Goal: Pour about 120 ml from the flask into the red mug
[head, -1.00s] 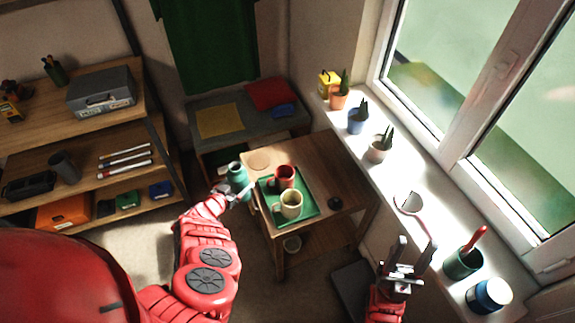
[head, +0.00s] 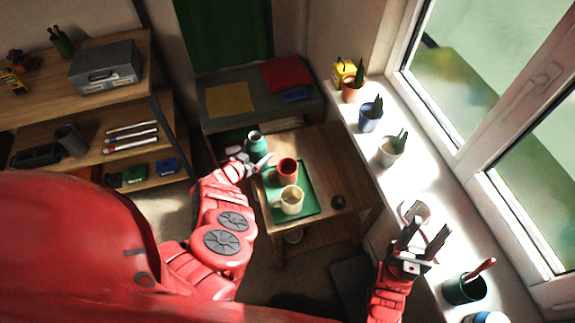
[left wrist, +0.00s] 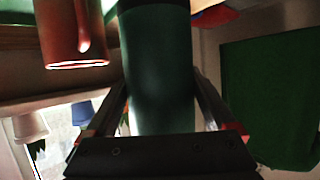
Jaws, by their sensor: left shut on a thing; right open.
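The green flask (head: 254,144) is in my left gripper (head: 254,165), which is shut on it. It looks about upright, near the tray's back left corner in the head view. The left wrist view shows the flask body (left wrist: 160,75) between the two fingers (left wrist: 160,115). The red mug (head: 287,169) stands on the green tray (head: 309,207), right of and nearer than the flask. It also shows at upper left in the left wrist view (left wrist: 72,35), apart from the flask. What is inside flask and mug cannot be told. My right gripper (head: 424,240) is open and empty by the sill.
A cream mug (head: 291,200) stands on the tray in front of the red mug. A small dark round thing (head: 338,202) lies on the wooden table (head: 335,165) right of the tray. Potted plants (head: 390,150) and a green container (head: 463,289) line the windowsill.

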